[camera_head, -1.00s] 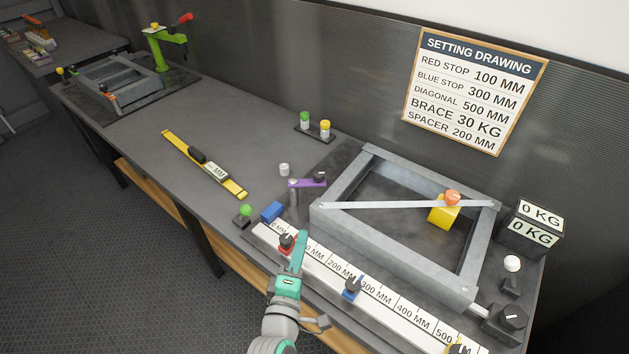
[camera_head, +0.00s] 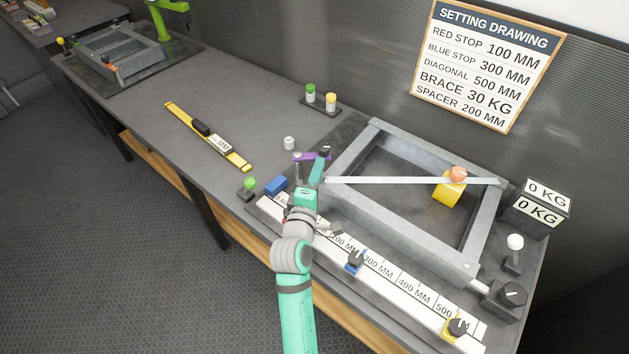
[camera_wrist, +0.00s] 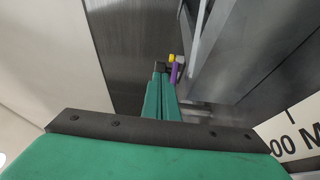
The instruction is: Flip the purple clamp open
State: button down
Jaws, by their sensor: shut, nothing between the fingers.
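The purple clamp (camera_head: 308,157) is a flat purple arm with a dark knob at its right end, on a grey post at the left corner of the metal frame. Its arm lies roughly level. My gripper (camera_head: 319,163) is shut and empty, its teal fingertips close to the clamp's right end in the head view; I cannot tell whether they touch. In the wrist view, the shut fingers (camera_wrist: 161,80) point forward, with a purple piece of the clamp (camera_wrist: 174,73) just right of the tips. My fingers hide part of the clamp.
The metal frame (camera_head: 400,230) with a diagonal bar stands right of my gripper. The white ruler rail (camera_head: 400,287) with knobbed stops runs along the front. A small white cylinder (camera_head: 289,143) and a blue block (camera_head: 276,185) lie near the clamp.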

aim_at(326, 154)
jog(key=shift+w+d, duration=0.15)
jog(key=shift+w, duration=0.85)
jog(key=shift+w+d, duration=0.35)
jog(key=shift+w, duration=0.55)
jog(key=shift+w+d, duration=0.35)
jog(key=shift+w, duration=0.5)
jog(key=shift+s+f, duration=0.1)
jog(key=shift+s, duration=0.1)
